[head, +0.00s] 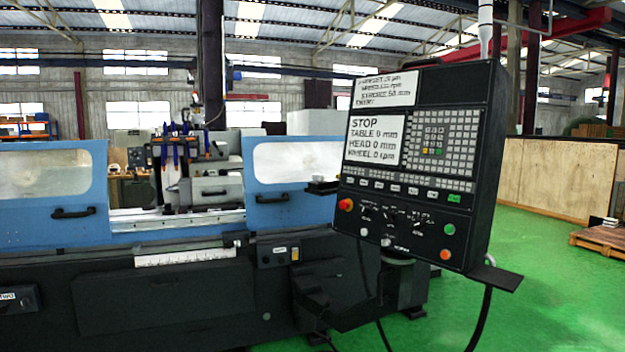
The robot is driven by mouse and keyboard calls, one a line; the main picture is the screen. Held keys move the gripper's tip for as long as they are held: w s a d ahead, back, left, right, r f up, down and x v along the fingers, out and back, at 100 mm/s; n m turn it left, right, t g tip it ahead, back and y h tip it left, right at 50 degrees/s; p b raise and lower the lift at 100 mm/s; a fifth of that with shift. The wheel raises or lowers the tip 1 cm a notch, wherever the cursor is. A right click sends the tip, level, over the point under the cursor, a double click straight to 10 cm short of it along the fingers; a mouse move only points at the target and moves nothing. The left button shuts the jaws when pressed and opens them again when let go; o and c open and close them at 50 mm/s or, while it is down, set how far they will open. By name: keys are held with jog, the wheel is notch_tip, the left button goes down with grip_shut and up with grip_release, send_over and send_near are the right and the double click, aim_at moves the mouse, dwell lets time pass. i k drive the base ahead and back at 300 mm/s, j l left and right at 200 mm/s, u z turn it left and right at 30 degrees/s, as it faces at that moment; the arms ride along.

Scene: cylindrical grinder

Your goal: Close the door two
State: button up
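The grinder has two blue sliding doors, and nothing readable marks either one as door two. The left door (30,222) has a pale window and a dark bar handle (73,212) near its right edge. The right door (300,213) has a similar window and a dark handle (272,198) near its left edge. The doors stand apart, with a wide opening between them showing the grinding workspace (190,185). The control panel hides the right end of the right door. My gripper is not in view.
A large black control panel (480,185) hangs in front at the right, reading STOP, with a small shelf (495,278) at its lower right. A dark machine base (150,300) runs below the doors. Green floor (560,290) is open at the right, before wooden boards (555,178).

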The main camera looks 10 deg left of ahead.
aim_at(288, 162)
jog(key=i+j+u, duration=0.35)
jog(key=i, duration=0.15)
jog(key=i+j+u, duration=0.15)
jog(key=i+u, duration=0.25)
jog(key=i, duration=0.1)
